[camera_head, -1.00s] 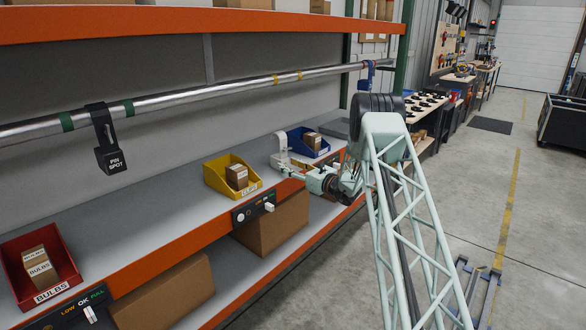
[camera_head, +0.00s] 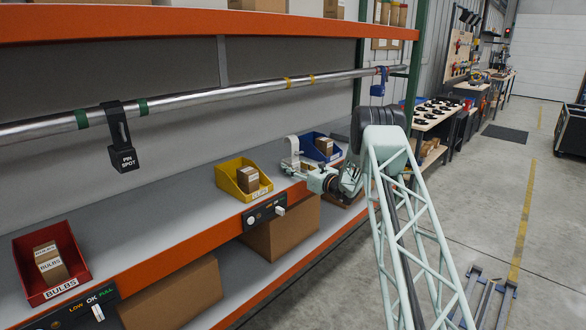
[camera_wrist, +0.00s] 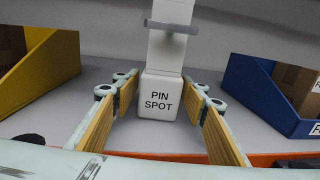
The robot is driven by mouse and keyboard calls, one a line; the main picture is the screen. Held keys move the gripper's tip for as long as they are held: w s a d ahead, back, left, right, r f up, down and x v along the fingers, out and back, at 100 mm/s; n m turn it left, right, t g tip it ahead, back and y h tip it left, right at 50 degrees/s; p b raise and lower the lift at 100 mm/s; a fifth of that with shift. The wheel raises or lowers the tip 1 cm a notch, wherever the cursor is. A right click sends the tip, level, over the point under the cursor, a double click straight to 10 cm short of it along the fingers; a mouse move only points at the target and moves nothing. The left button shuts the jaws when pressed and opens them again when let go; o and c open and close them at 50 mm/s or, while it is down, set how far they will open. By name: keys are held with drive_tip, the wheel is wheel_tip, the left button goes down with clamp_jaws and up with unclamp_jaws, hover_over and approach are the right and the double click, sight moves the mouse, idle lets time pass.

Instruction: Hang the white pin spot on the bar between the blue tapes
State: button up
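The white pin spot (camera_wrist: 160,95) stands upright on the grey shelf, its label facing the wrist camera. In the head view the white pin spot (camera_head: 291,152) shows as a pale hook shape beside my gripper (camera_head: 306,172). In the wrist view my gripper (camera_wrist: 160,86) is open, with its yellow-padded fingers on either side of the pin spot and gaps visible. The silver bar (camera_head: 230,92) runs above the shelf. A blue item (camera_head: 378,88) hangs at its far right end, where blue tapes cannot be told apart from it.
A black pin spot (camera_head: 122,157) hangs between green tapes (camera_head: 82,119) on the bar. Yellow tapes (camera_head: 288,82) mark it farther right. Yellow (camera_head: 229,188), blue (camera_head: 308,153) and red (camera_head: 75,288) bins stand on the shelf. The yellow and blue bins flank my gripper.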

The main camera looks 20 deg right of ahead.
sight(296, 161)
drive_tip(key=shift+c, duration=0.5)
drive_tip(key=c, duration=0.7)
drive_tip(key=shift+o, duration=0.2)
drive_tip(key=shift+r+p, duration=0.35)
drive_tip(key=shift+r, duration=1.2)
drive_tip(key=shift+s+d, duration=0.1)
drive_tip(key=shift+s, duration=0.05)
drive_tip(key=b+v, duration=0.1)
drive_tip(key=v, duration=1.2)
drive_tip(key=shift+s, duration=0.35)
idle(1.2)
drive_tip(key=shift+d, duration=0.2)
idle(0.3)
